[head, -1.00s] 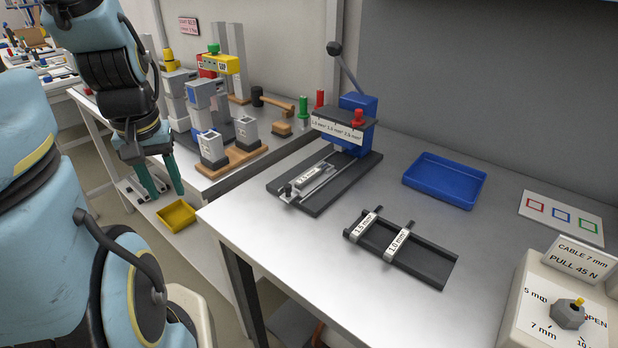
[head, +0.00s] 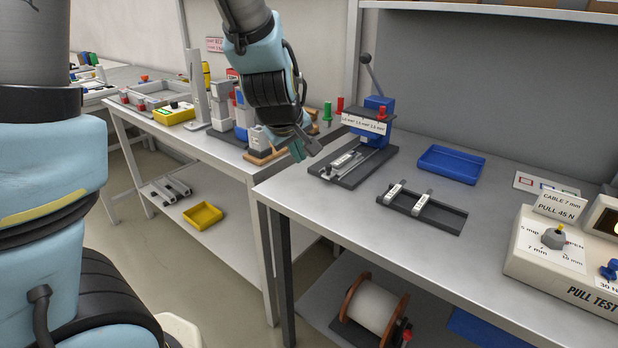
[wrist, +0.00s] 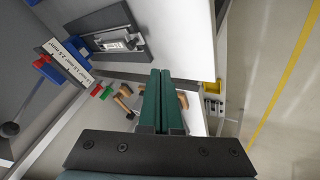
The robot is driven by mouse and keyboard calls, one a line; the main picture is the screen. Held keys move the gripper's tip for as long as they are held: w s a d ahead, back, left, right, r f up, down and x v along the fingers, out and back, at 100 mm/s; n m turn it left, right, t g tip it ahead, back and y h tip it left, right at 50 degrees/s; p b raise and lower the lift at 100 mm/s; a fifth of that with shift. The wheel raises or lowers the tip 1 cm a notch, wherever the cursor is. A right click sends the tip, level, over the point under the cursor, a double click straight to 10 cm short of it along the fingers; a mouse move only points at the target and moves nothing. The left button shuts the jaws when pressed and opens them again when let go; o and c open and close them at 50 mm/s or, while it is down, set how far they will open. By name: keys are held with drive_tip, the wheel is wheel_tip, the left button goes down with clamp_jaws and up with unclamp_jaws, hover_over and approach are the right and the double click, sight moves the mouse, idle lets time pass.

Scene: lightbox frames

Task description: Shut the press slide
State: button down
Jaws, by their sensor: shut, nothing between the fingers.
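The press stands at the back left of the near table, with a blue body (head: 378,106), a raised black lever (head: 371,75) and a dark base (head: 380,163). Its slide (head: 345,160), a light metal piece with a white label, sits on the base, out in front of the blue body. In the wrist view the slide (wrist: 113,38) shows at the top, on the dark base. My gripper (head: 305,149) is shut and empty, just left of the slide and apart from it. Its green fingers (wrist: 162,100) lie together in the wrist view.
A black rack (head: 440,217) with two labelled pieces lies in front of the press. A blue tray (head: 452,163) is to the right, and a pull tester (head: 545,260) is at the right edge. The table's front middle is clear. A yellow bin (head: 203,215) sits on a lower shelf.

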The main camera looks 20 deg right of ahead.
drive_tip(key=b+x, duration=0.1)
drive_tip(key=x, duration=0.8)
drive_tip(key=shift+s+d, duration=0.15)
drive_tip(key=shift+d, duration=0.05)
drive_tip(key=d+p, duration=0.1)
drive_tip(key=w+d, duration=0.1)
drive_tip(key=d, duration=0.1)
drive_tip(key=shift+d+f+p, duration=0.1)
drive_tip(key=shift+f+p, duration=0.1)
drive_tip(key=shift+p, duration=0.15)
drive_tip(key=shift+w+d+f, duration=0.15)
drive_tip(key=shift+w+d, duration=0.05)
drive_tip(key=shift+d, duration=0.35)
drive_tip(key=shift+d, duration=0.1)
